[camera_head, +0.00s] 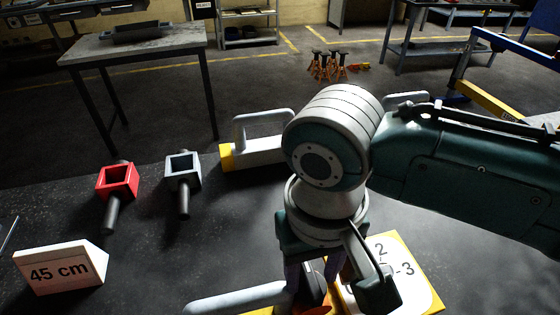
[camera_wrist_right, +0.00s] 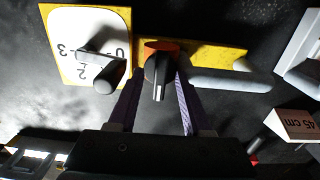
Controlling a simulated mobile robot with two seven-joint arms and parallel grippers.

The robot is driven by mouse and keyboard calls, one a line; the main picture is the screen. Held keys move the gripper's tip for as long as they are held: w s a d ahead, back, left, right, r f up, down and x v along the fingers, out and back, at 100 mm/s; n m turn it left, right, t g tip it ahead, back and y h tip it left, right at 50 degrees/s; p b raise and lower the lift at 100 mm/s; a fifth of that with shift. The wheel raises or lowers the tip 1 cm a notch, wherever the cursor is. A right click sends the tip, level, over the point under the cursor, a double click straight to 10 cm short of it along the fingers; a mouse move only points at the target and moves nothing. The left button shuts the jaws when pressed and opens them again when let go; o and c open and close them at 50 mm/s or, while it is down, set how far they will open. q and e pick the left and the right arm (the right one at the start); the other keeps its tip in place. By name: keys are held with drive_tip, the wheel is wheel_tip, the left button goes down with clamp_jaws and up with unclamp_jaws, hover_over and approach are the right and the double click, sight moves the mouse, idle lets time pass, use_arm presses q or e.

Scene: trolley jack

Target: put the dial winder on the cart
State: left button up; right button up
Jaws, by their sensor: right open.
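The piece that appears to be the dial winder has a yellow base and a white dial plate (camera_head: 385,270) with numbers. The dial plate also shows in the right wrist view (camera_wrist_right: 62,37), with a dark round-ended handle (camera_wrist_right: 108,77) over it. A black and orange knob (camera_wrist_right: 157,60) stands beside the plate. My right gripper (camera_wrist_right: 159,77) is open, with its fingers on either side of the knob; I cannot tell if they touch it. In the head view, my right gripper (camera_head: 312,282) points down and partly hides the knob. I cannot identify the cart for certain. My left gripper is out of view.
A red square-socket tool (camera_head: 117,180) and a grey one (camera_head: 183,170) lie at left, behind a "45 cm" sign (camera_head: 60,270). A pale handled block with a yellow end (camera_head: 262,150) lies behind my wrist. A table (camera_head: 145,45) stands at back left.

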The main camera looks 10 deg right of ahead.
wheel_tip(320, 180, up, 12)
drive_tip(key=p, duration=0.2)
drive_tip(key=s+a+f+n+t+y, duration=0.1)
drive_tip(key=s+a+f+y, duration=0.15)
drive_tip(key=s, duration=0.25)
drive_tip(key=s+d+t+h, duration=0.2)
drive_tip(key=s+d, duration=0.5)
drive_tip(key=d, duration=0.5)
drive_tip(key=shift+r+n+t, duration=0.25)
drive_tip(key=shift+n+t, duration=0.05)
drive_tip(key=shift+s, duration=0.1)
